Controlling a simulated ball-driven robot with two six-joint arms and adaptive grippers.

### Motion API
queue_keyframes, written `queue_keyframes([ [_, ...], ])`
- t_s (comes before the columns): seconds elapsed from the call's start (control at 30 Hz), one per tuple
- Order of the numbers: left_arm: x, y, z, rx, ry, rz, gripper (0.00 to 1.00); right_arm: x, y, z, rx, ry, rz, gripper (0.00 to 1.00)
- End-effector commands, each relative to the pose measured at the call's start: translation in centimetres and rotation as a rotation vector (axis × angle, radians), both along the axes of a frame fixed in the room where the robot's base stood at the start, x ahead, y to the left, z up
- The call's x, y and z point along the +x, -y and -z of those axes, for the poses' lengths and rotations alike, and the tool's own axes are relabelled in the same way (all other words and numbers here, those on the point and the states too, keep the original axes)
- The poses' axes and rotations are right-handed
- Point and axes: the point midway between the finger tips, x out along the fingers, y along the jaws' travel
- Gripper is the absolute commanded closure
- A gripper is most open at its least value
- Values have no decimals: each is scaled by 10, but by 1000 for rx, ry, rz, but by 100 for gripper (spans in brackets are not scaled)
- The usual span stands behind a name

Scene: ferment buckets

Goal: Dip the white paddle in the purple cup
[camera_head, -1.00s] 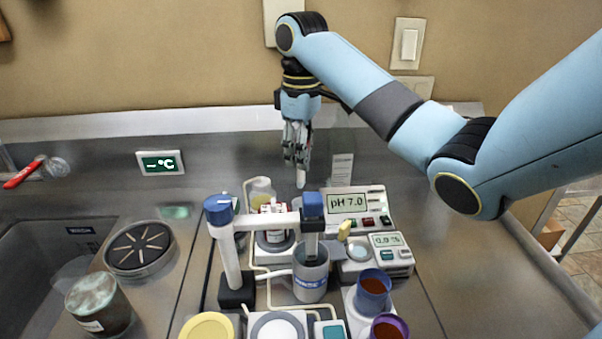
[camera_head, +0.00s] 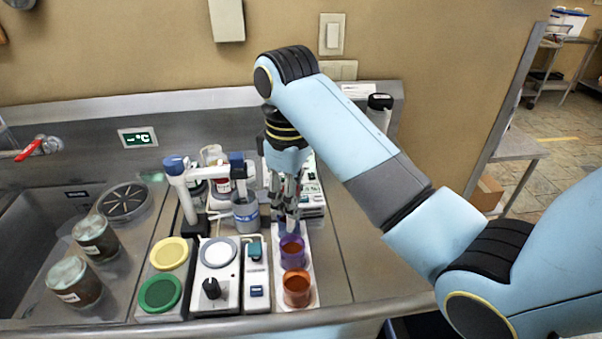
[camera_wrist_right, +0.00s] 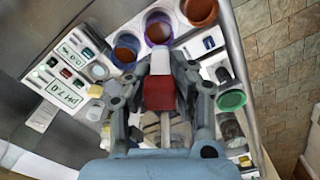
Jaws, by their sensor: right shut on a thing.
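The purple cup (camera_head: 292,258) holds reddish-brown liquid and stands in a white rack on the counter; it also shows in the right wrist view (camera_wrist_right: 148,36). My right gripper (camera_head: 285,212) points down just behind it. In the right wrist view my right gripper (camera_wrist_right: 160,98) is shut on the white paddle (camera_wrist_right: 160,62), which has a red block between the fingers. The paddle's white end overlaps the near rim of the purple cup in that view; I cannot tell its height. The paddle is not clear in the head view. My left gripper is not in view.
An orange cup (camera_head: 297,287) stands in front of the purple cup. A blue cup (camera_wrist_right: 126,48) stands on its other side. Left are a device with a knob (camera_head: 211,288) and yellow (camera_head: 169,254) and green (camera_head: 160,293) discs. The counter right of the rack is clear.

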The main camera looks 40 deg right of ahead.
Motion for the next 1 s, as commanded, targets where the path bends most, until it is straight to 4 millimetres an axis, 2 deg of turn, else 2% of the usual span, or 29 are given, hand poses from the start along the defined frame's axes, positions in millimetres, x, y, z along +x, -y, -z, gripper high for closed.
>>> queue_keyframes([
  [0.1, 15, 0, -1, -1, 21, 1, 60, -1, 1, 8, -1, -2, 0, 100],
  [0.2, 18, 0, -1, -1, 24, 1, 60, -1, 1, 17, -1, -2, 0, 100],
  [0.57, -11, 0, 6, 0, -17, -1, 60, -1, 1, 58, 0, -2, 0, 100],
  [0.8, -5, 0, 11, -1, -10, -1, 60, -1, 1, 82, 0, -2, 0, 100],
  [1.0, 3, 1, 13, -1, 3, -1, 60, 0, 1, 94, 0, -1, 0, 100],
])
